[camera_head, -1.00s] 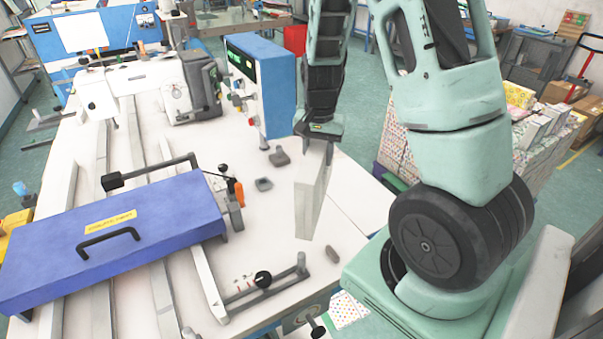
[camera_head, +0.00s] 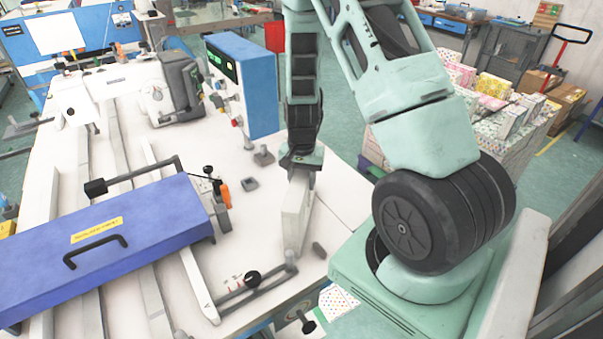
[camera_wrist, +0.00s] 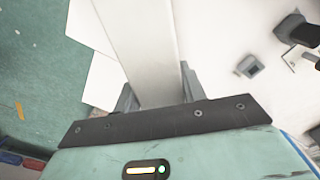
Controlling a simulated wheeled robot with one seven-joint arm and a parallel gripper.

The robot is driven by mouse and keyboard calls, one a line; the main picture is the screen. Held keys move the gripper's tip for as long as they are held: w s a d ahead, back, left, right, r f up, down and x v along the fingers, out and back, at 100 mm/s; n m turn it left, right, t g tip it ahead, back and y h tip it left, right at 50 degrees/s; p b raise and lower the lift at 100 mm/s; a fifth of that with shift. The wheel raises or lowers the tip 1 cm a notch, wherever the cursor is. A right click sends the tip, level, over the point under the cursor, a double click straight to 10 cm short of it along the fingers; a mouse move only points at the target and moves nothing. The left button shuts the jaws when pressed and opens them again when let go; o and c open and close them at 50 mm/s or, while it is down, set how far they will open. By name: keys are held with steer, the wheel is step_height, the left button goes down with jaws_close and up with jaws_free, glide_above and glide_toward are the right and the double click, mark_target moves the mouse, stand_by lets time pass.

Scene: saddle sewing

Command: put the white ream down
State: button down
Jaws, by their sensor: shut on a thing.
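The white ream (camera_head: 296,215) is a thin white block standing on edge over the right part of the white table (camera_head: 335,200). My gripper (camera_head: 301,168) is above it, pointing down, with its fingers shut on the ream's upper end. In the wrist view the ream (camera_wrist: 145,50) runs away from between the two grey fingers (camera_wrist: 158,92). Its lower edge looks at or very near the tabletop; I cannot tell whether it touches.
A blue-purple cover with a black handle (camera_head: 110,240) lies left of the ream. A blue control box (camera_head: 245,85) stands behind. Small grey blocks (camera_head: 262,157) and a grey piece (camera_head: 319,250) lie nearby. The table's right edge is close.

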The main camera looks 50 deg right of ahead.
stand_by(0.3)
steer(key=c, duration=0.8)
jaws_free()
steer(key=shift+f, duration=0.1)
